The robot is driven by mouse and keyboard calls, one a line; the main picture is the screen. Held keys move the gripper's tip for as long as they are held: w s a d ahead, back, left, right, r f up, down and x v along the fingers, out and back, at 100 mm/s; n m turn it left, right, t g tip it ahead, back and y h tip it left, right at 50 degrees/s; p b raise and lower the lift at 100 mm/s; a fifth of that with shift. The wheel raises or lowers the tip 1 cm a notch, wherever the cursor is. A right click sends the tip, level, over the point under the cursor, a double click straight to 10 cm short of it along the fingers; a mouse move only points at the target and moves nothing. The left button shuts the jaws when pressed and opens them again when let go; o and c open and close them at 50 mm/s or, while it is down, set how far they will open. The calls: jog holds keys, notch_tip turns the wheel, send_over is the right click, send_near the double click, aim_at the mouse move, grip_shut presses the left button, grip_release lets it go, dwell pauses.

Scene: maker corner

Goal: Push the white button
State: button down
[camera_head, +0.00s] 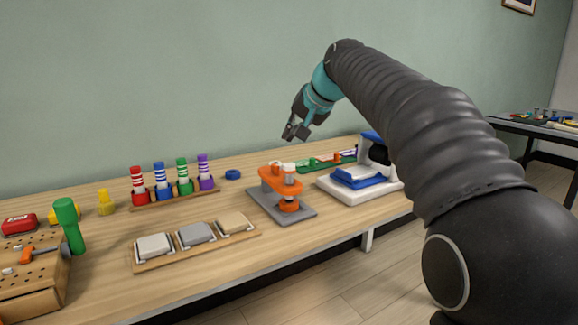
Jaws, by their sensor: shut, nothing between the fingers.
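The white button (153,246) is a pale, square, rounded pad at the left end of a wooden strip (139,268). A grey button (196,234) sits in the middle of the strip and a tan button (234,222) at its right end. My gripper (291,135) is shut and empty. It is held in the air above the table, up and to the right of the white button and well apart from it. Nothing hides the white button.
Behind the strip, a wooden rack (150,205) holds several striped coloured pegs. An orange device (270,180) on a grey plate stands to the right. A blue-and-white machine (348,190) is further right.

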aim_at(291, 165)
jog(key=shift+f+b, duration=1.25)
jog(key=shift+f, duration=0.9)
jog(key=shift+f, duration=0.15)
jog(key=shift+f, duration=0.3)
jog(key=shift+f+b, duration=0.6)
dwell(0.8)
jog(key=shift+r, duration=0.1)
jog(key=shift+r+p, duration=0.95)
jog(key=shift+p, duration=0.1)
